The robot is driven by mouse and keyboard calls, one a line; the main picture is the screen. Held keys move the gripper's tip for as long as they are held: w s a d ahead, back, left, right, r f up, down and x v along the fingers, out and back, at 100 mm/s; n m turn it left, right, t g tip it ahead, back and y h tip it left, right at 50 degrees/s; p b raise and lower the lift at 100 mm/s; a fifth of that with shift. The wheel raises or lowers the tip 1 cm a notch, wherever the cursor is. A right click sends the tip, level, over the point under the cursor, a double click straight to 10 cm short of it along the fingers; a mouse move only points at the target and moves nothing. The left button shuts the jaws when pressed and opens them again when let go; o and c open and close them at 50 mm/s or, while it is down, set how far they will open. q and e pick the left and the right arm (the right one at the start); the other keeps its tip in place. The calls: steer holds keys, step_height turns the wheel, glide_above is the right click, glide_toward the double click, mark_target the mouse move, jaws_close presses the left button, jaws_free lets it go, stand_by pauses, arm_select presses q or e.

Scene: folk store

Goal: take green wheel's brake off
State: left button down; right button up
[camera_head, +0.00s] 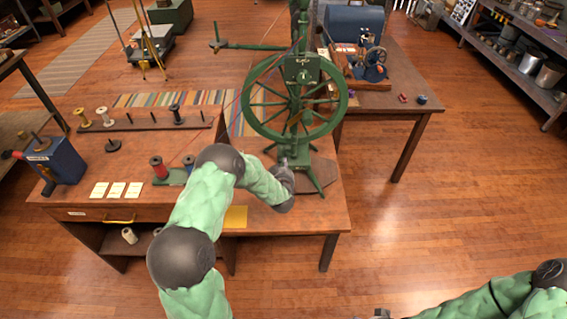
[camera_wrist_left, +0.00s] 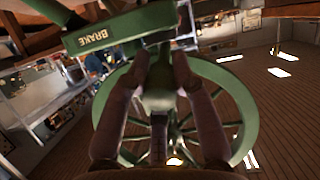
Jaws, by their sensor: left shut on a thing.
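The green wheel (camera_head: 341,98) is a spoked spinning wheel on a green stand at the right end of the wooden table. It also shows upside down behind the fingers in the left wrist view (camera_wrist_left: 245,125). A green bar labelled BRAKE (camera_wrist_left: 120,27) crosses the upper left of that view. My left gripper (camera_head: 285,172) is at the foot of the stand, below the wheel. In the wrist view its two fingers (camera_wrist_left: 160,75) are on either side of a green brake part (camera_wrist_left: 157,98), shut on it. My right gripper (camera_head: 381,314) barely shows at the bottom edge; its fingers are hidden.
The wooden table (camera_head: 285,222) also holds a blue box with a crank (camera_head: 58,160), white cards (camera_head: 117,189), a red spool (camera_head: 159,167) and a rack of spools (camera_head: 140,125). A second table (camera_head: 412,85) stands behind the wheel. The floor at right is clear.

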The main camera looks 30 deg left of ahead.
arm_select(q)
steer(key=shift+a+r+g+h+p, duration=0.1)
steer(key=shift+r+g+h+p, duration=0.15)
steer(key=shift+g+p, duration=0.55)
steer(key=shift+r+g+h+p, duration=0.1)
steer(key=shift+g+h+p, duration=0.25)
steer(key=shift+p, duration=0.8)
steer(key=shift+s, duration=0.1)
steer(key=c, duration=1.1)
jaws_free()
steer(key=shift+o, duration=0.2)
steer(key=shift+a+r, duration=0.1)
steer(key=shift+r, duration=0.1)
steer(key=shift+s+d+r, duration=0.2)
steer(key=shift+d+r, duration=0.05)
steer(key=v, duration=1.1)
steer(key=shift+f, duration=0.15)
steer(key=shift+s, duration=0.15)
